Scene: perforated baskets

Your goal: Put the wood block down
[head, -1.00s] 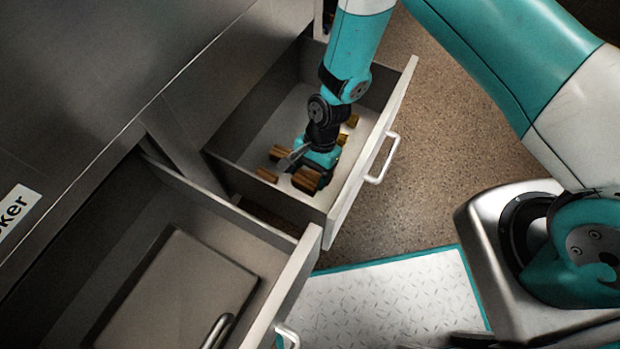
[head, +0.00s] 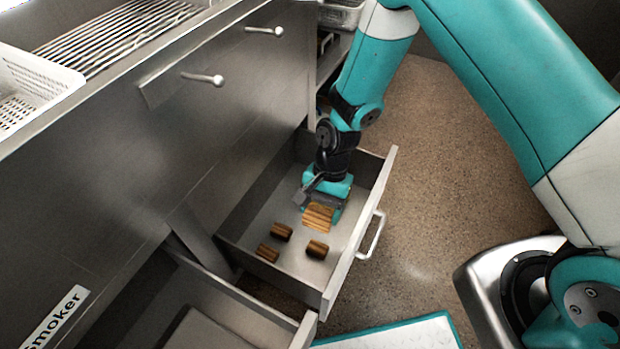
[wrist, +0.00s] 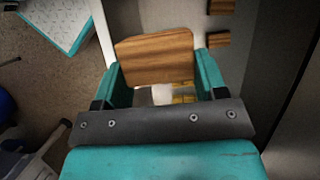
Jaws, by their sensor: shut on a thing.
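A striped brown wood block (head: 318,217) is held between the fingers of my gripper (head: 326,204). In the wrist view the same wood block (wrist: 153,58) fills the space between the two teal fingers of my gripper (wrist: 158,75). The gripper is shut on it. In the head view the block is over the open drawer (head: 338,273). I cannot tell for sure whether its underside touches the drawer floor.
Several smaller wood pieces lie on the drawer floor: one nearer the front (head: 317,249), two by the left side (head: 281,232) (head: 268,253). Yellowish things (wrist: 183,94) show behind the held block. Another open drawer (head: 240,301) is at lower left. A white basket (head: 35,88) stands on the counter.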

